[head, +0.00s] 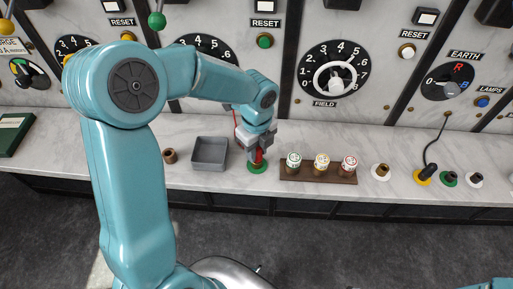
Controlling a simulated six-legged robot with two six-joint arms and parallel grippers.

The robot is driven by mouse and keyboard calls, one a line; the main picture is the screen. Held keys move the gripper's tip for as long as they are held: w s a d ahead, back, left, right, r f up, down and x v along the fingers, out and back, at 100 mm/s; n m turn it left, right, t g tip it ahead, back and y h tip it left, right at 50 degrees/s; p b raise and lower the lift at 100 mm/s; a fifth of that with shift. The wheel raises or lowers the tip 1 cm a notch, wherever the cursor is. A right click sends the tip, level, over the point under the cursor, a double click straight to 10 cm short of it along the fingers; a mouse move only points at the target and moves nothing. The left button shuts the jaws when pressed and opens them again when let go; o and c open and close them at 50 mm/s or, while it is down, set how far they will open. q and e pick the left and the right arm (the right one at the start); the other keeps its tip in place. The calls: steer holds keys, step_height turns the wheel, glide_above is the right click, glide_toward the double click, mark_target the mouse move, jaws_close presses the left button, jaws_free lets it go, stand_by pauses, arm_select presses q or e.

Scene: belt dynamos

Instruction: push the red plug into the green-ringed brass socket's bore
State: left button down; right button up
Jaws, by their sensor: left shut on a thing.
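My left gripper (257,148) is at the middle of the marble ledge, pointing down and shut on the red plug (258,156). The plug looks roughly upright. A red cord (236,120) shows beside the gripper. The green-ringed socket (257,168) is directly below the plug in the picture. Its ring shows, but its bore is hidden by the plug and fingers. I cannot tell whether the plug's tip is in the bore or just above it. My right gripper is out of view.
A grey tray (210,152) and a small brown cylinder (169,156) are left of the socket. A wooden rack (318,174) with three capped pieces stands close on the right.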

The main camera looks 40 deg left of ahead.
arm_select(q)
steer(key=shift+f+b, duration=0.3)
steer(key=shift+f, duration=0.2)
steer(key=c, duration=0.8)
jaws_free()
steer(key=shift+o, duration=0.2)
steer(key=shift+r, duration=0.1)
step_height(320, 180, up, 16)
steer(key=shift+r, duration=0.15)
steer(key=shift+s, duration=0.1)
